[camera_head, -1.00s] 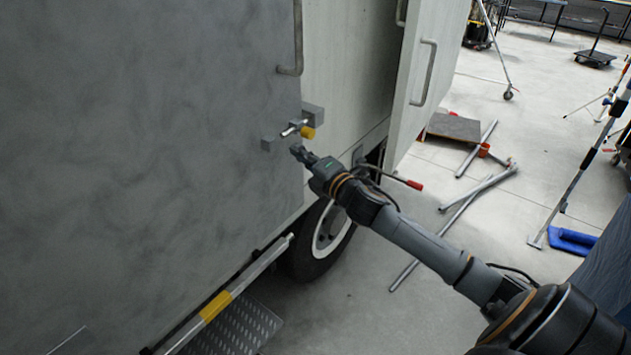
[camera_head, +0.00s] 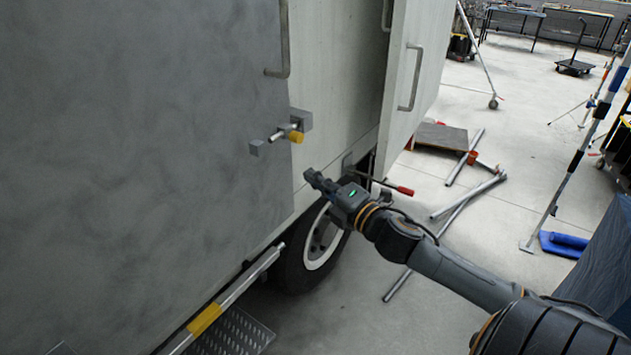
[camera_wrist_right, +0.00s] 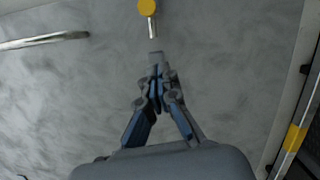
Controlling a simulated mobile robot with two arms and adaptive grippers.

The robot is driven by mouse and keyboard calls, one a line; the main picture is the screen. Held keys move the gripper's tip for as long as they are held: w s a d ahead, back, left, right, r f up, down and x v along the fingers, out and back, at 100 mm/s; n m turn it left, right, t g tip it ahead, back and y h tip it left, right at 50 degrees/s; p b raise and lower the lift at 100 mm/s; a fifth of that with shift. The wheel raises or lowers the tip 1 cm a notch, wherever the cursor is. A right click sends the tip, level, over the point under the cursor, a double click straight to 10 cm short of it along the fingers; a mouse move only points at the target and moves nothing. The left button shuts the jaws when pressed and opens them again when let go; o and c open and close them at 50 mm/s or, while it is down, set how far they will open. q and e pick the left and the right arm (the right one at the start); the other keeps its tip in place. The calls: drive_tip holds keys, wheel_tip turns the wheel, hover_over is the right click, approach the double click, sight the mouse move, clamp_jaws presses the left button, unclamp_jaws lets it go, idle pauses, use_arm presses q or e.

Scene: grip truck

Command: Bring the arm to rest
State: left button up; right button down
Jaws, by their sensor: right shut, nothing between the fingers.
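My right gripper (camera_head: 316,179) is shut and empty. In the head view it is in front of the truck's side, below and to the right of a latch (camera_head: 290,133) with a yellow knob. The gripper is apart from the latch. In the right wrist view the closed fingers (camera_wrist_right: 157,62) point toward the grey panel, and the yellow knob (camera_wrist_right: 148,7) with its metal pin shows beyond the tips at the top edge. My left gripper is not in view.
The grey truck panel (camera_head: 130,120) fills the left. A light door (camera_head: 405,95) with a handle stands open. A red-tipped lever (camera_head: 404,190) is close behind my right wrist. A wheel (camera_head: 318,245) and metal step (camera_head: 230,332) are below. Pipes (camera_head: 465,155) lie on the floor.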

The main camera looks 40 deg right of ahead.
drive_tip(key=shift+a, duration=0.1)
idle(0.4)
drive_tip(key=s+d+f+m+g+h, duration=0.1)
drive_tip(key=s+d+f+m+g, duration=0.15)
drive_tip(key=f, duration=0.85)
drive_tip(key=s+d+f+m+g+h, duration=0.1)
drive_tip(key=d+f+m+g+h, duration=0.2)
drive_tip(key=f, duration=0.8)
drive_tip(key=s+d+f+m+g, duration=0.1)
drive_tip(key=s+d+f+m, duration=0.2)
drive_tip(key=f, duration=0.8)
drive_tip(key=s+a+f+m+g, duration=0.3)
drive_tip(key=s+f, duration=0.4)
drive_tip(key=f, duration=0.3)
drive_tip(key=s+a+f+m+g, duration=0.25)
drive_tip(key=s+f, duration=0.35)
drive_tip(key=f, duration=0.4)
drive_tip(key=s+a+f+m+g+y, duration=0.1)
drive_tip(key=s+a+f+g, duration=0.1)
drive_tip(key=s+a+f, duration=0.3)
drive_tip(key=s+a+f+m+g+y, duration=0.1)
drive_tip(key=s+a+f, duration=0.3)
drive_tip(key=s, duration=0.8)
drive_tip(key=s+a+f+m+g, duration=0.2)
drive_tip(key=s+a+f, duration=0.3)
drive_tip(key=s+a, duration=0.3)
drive_tip(key=shift+s+a+f+m+g+y, duration=0.2)
drive_tip(key=shift+s+f+m+g+y, duration=0.1)
drive_tip(key=shift+f+y, duration=0.1)
